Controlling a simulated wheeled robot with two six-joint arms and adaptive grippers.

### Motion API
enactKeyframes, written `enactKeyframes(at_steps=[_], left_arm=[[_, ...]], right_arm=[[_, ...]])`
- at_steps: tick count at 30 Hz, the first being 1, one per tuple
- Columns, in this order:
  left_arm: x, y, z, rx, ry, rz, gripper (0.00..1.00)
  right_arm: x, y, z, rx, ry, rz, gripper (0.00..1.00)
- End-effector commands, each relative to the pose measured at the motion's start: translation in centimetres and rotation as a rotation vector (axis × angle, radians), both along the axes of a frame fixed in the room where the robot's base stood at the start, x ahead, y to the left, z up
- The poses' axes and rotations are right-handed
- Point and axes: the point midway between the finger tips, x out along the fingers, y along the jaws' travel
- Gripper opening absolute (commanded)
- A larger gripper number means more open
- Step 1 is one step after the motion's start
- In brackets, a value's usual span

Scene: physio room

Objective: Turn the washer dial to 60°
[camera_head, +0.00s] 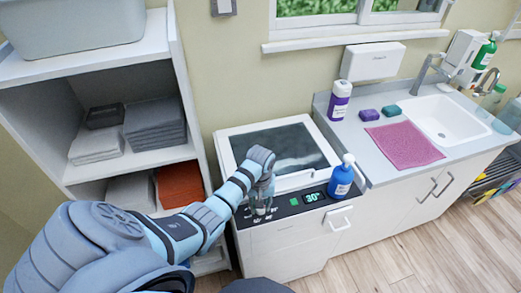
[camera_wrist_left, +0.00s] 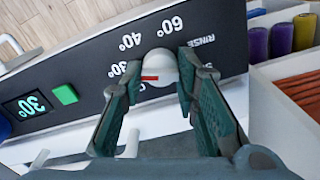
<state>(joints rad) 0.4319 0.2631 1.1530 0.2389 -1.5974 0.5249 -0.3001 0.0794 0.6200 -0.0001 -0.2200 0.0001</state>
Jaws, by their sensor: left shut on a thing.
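The washer (camera_head: 285,249) is a white front-loading-height cabinet with a dark control panel. Its display (camera_head: 314,197) reads 30° in green, and it also shows in the left wrist view (camera_wrist_left: 32,104). The dial (camera_wrist_left: 160,66) is a pale round knob with a red mark toward its lower left, near the 30° label. The 40° and 60° labels lie above it, and RINSE is to the right. My left gripper (camera_head: 262,206) reaches down to the panel. In the left wrist view its fingers (camera_wrist_left: 160,75) are shut on the dial from both sides. The dial is hidden in the head view.
A green button (camera_wrist_left: 65,94) lies between display and dial. Shelves (camera_head: 125,166) with towels stand left; a sink counter (camera_head: 380,160) with a pink cloth (camera_head: 404,143) is right.

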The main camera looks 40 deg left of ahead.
Motion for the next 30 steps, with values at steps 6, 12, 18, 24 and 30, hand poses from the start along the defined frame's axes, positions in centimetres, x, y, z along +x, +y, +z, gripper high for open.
enactKeyframes(at_steps=[6, 12, 18, 24, 30], left_arm=[[-0.05, -0.01, -0.02, -0.001, 0.001, -0.203, 0.00], [-0.06, 0.01, -0.02, -0.001, 0.001, -0.392, 0.00], [-0.05, 0.02, -0.02, 0.000, 0.001, -0.582, 0.00], [-0.05, 0.04, -0.02, 0.000, 0.001, -0.772, 0.00], [-0.05, 0.05, -0.02, 0.000, 0.001, -0.961, 0.00]], right_arm=[[-0.01, -0.02, 0.00, 0.000, 0.000, 0.000, 0.00], [0.00, -0.02, 0.00, 0.000, 0.000, 0.000, 0.00], [-0.01, -0.03, 0.00, 0.000, 0.000, 0.000, 0.00], [0.00, -0.04, 0.00, 0.000, 0.000, 0.000, 0.00], [0.00, -0.04, 0.00, -0.001, 0.000, 0.000, 0.00]])
